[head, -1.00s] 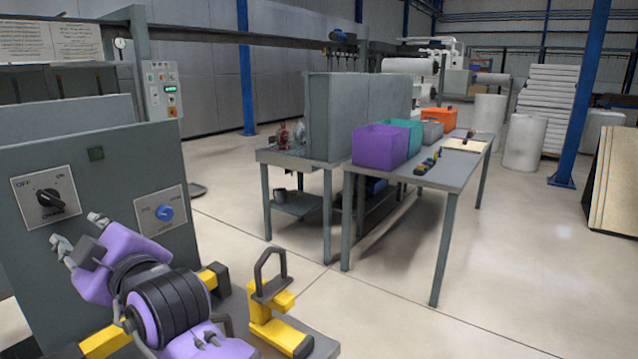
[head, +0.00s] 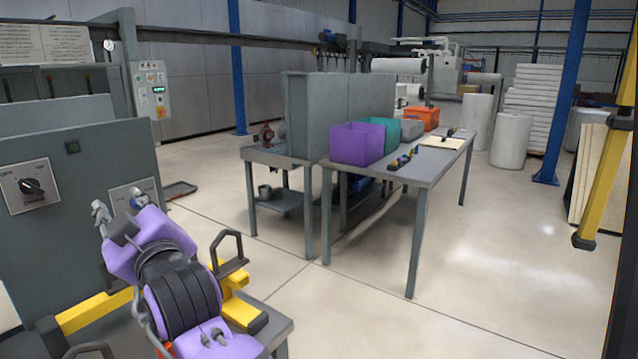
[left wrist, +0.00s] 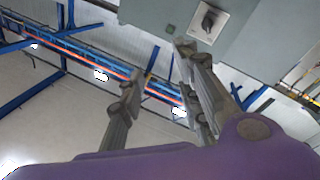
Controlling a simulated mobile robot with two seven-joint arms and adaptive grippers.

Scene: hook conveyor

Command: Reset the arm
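My left arm, purple and black, rises at the lower left of the head view. My left gripper (head: 119,203) points up in front of the grey control cabinet (head: 60,225), with its two fingers apart and nothing between them. It covers part of the blue-knob panel (head: 130,190). The black rotary switch (head: 32,187) on its white plate is to the left of the gripper, apart from it. In the left wrist view, the open fingers (left wrist: 158,66) also show empty, with the switch (left wrist: 208,20) beyond them at the top. My right gripper is not in view.
A grey table (head: 440,172) holds a purple bin (head: 357,144), a teal bin (head: 386,132) and an orange bin (head: 421,118). A yellow stand with a dark handle (head: 229,252) is close beside my arm. A yellow post (head: 605,180) is at right. Open floor lies between.

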